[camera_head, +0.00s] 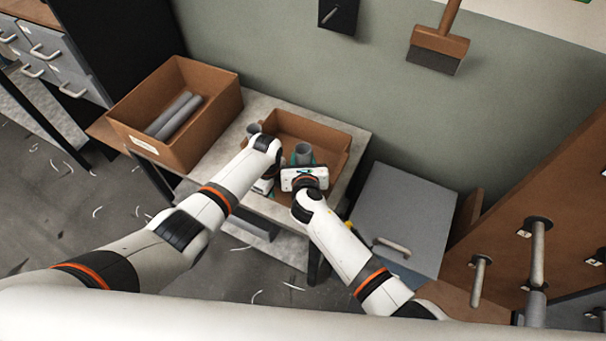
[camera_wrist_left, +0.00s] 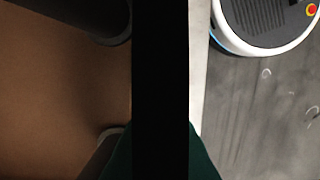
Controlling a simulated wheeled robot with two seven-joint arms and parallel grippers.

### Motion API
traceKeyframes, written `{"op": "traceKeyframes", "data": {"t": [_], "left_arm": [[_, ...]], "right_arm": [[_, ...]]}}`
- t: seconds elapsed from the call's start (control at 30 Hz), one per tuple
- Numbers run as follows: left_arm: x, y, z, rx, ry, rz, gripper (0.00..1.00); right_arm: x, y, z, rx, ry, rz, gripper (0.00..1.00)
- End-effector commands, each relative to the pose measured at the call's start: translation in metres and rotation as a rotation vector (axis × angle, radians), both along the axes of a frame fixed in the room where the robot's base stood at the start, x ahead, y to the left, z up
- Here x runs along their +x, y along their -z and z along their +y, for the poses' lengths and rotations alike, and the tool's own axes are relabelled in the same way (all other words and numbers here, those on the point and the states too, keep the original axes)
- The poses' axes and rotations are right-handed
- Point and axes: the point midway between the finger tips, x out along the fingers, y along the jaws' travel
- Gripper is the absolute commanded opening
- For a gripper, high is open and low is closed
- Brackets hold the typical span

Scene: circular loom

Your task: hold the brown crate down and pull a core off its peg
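The brown crate (camera_head: 335,130) stands open on the pale table, and its inside fills the left of the left wrist view (camera_wrist_left: 60,90). A grey core (camera_head: 303,154) stands upright in it beside my right gripper (camera_head: 308,172). Another grey core (camera_head: 253,129) shows at the crate's left, partly behind my left wrist. My left gripper (camera_head: 266,180) points down at the crate's near left side. In the left wrist view, green edges flank a dark band between crate and floor; I cannot tell whether the fingers touch the wall.
A larger brown box (camera_head: 205,137) with grey tubes (camera_head: 173,116) stands left on the table (camera_head: 225,153). A grey cabinet (camera_head: 405,215) stands right of the table. A brown board with pegs (camera_head: 538,250) is at far right. Pale scraps litter the floor.

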Motion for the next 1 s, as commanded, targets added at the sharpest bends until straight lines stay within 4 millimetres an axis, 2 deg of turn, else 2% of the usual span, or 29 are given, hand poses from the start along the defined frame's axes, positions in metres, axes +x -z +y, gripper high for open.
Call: {"op": "traceKeyframes", "data": {"t": [0.57, 1.0], "left_arm": [[0.000, 0.000, 0.001, 0.001, -0.001, 0.000, 0.00], [0.000, 0.000, 0.001, 0.001, -0.001, 0.000, 0.00]], "right_arm": [[0.000, -0.015, 0.000, 0.001, 0.000, -0.002, 0.00], [0.001, -0.061, 0.000, 0.001, 0.000, -0.006, 0.00]]}}
